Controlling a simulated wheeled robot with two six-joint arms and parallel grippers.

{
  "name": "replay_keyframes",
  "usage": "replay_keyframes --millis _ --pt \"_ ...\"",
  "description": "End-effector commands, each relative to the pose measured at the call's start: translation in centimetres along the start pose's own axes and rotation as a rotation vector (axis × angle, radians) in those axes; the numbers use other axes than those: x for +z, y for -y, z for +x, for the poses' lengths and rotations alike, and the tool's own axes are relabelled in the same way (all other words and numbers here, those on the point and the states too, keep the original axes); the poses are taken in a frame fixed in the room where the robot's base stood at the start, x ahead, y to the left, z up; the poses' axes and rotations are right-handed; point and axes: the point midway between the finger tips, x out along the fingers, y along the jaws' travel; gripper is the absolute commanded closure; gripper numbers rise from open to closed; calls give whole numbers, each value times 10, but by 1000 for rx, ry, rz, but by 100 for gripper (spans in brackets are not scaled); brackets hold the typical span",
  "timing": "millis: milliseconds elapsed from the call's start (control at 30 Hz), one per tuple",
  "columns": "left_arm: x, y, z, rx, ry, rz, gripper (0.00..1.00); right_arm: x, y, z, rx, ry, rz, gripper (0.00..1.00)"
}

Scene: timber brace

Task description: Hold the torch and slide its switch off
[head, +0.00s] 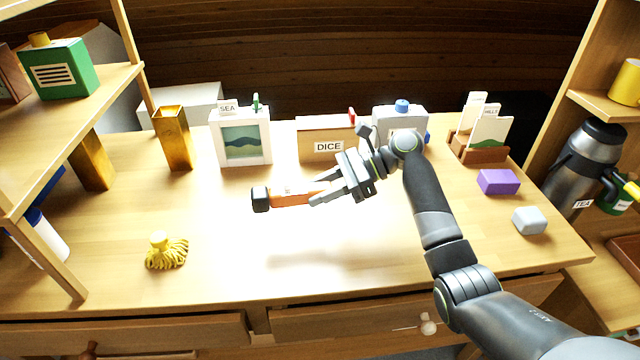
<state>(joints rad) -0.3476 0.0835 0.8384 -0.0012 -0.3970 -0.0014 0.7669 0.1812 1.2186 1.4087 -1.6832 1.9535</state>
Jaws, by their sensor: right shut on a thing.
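The torch (291,198) has an orange body and a black head that faces left. It is held roughly level, apparently a little above the middle of the wooden desk. My right gripper (326,190) is shut on the torch at its right end. A small pale detail shows on top of the body, but I cannot tell the switch or its position. The torch's right end is hidden by the gripper fingers. My left gripper is not in view.
Behind stand a brass vase (173,138), a picture frame marked SEA (215,150), a DICE box (312,148) and a card holder (478,153). A purple block (498,181) and grey block (529,220) lie right. The front middle is clear.

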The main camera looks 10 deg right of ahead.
Motion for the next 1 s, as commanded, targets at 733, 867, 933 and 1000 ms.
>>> replay_keyframes --millis 733,867,933,1000 --pt "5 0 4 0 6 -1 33 -42 0 18 0 1 -1 98" --pt "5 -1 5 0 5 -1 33 -49 0 21 0 1 0 98" --pt "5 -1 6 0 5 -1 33 -53 0 22 0 1 -1 98" --pt "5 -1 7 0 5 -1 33 -57 0 24 0 1 -1 98"
